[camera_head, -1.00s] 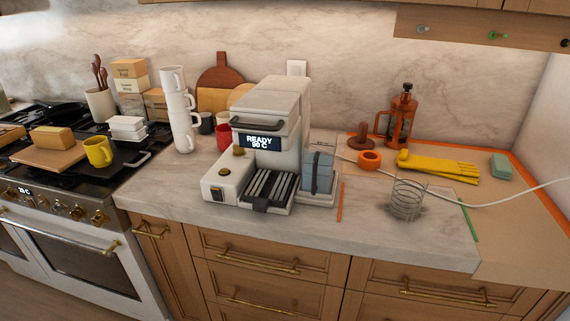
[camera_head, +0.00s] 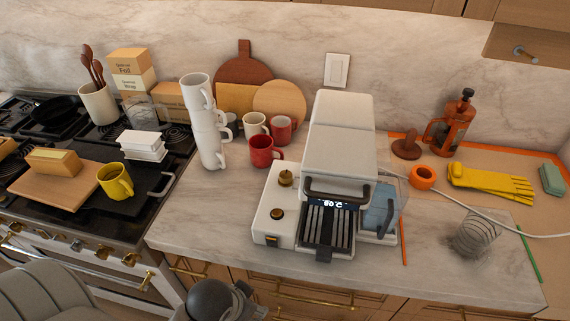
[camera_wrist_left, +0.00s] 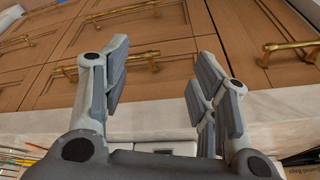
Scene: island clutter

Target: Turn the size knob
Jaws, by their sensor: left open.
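The white coffee machine (camera_head: 340,150) stands on the counter, its display partly hidden by a dark handle. Two dark knobs with gold-coloured parts sit on its left side section: a rear knob (camera_head: 286,178) and a front knob (camera_head: 277,214). I cannot tell which is the size knob. My left arm shows at the bottom of the head view, below and left of the machine, in front of the counter edge. In the left wrist view my left gripper (camera_wrist_left: 160,88) is open, its fingers wide apart with nothing between them. My right gripper is not in view.
Stacked white cups (camera_head: 207,125) and a red mug (camera_head: 264,151) stand left of the machine. A wire coil (camera_head: 474,234) and an orange ring (camera_head: 423,177) are to the right. Drawers with brass handles (camera_wrist_left: 287,47) lie below the counter. Counter left of the knobs is clear.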

